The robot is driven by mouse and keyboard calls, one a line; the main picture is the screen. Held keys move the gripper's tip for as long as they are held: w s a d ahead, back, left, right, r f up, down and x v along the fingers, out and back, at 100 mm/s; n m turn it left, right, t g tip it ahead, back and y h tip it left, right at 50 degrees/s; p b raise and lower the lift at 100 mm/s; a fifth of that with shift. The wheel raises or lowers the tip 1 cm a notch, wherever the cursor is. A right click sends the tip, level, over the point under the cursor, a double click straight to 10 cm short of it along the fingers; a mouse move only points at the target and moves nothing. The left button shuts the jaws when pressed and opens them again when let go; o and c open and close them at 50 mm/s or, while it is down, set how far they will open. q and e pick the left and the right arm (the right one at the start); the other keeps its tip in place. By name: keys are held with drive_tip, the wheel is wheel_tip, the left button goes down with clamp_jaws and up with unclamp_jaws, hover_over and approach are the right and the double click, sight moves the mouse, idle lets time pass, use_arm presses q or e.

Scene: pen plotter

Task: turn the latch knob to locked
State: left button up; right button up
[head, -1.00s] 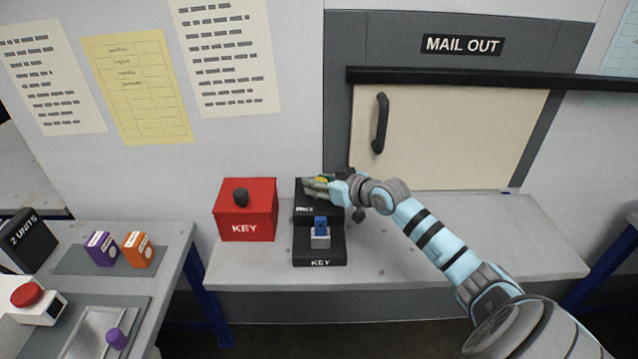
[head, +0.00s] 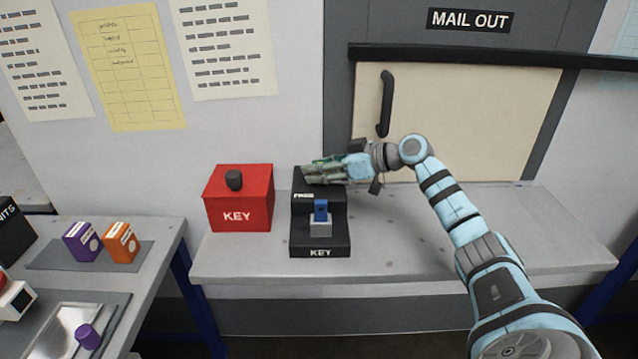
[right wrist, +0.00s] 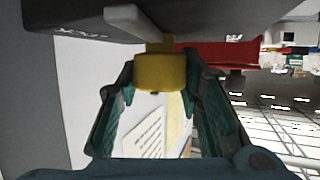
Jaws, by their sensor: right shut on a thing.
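The yellow latch knob (right wrist: 160,72) shows in the right wrist view, between the two fingers of my right gripper (right wrist: 158,85). It stands on the dark stepped block (head: 321,246), and a pale bar (right wrist: 130,22) lies beside its base. In the head view my right gripper (head: 318,172) is at the top rear of this block, shut on the knob, and its fingers hide the knob there. A FREE label shows on the block's upper step, and in the right wrist view another label, seemingly LOCK, is upside down. My left gripper is not in view.
A blue key (head: 320,210) stands in a grey holder on the block's lower step. A red KEY box (head: 240,200) with a dark knob stands to the left. The grey shelf (head: 450,235) is clear to the right. A door handle (head: 385,105) is behind my arm.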

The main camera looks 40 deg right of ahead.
drive_tip(key=shift+n+g+y+b, duration=0.4)
drive_tip(key=shift+n+g+y, duration=0.4)
drive_tip(key=shift+n+y, duration=0.4)
drive_tip(key=o, duration=1.2)
drive_tip(key=v, duration=1.2)
drive_tip(key=shift+w, duration=0.1)
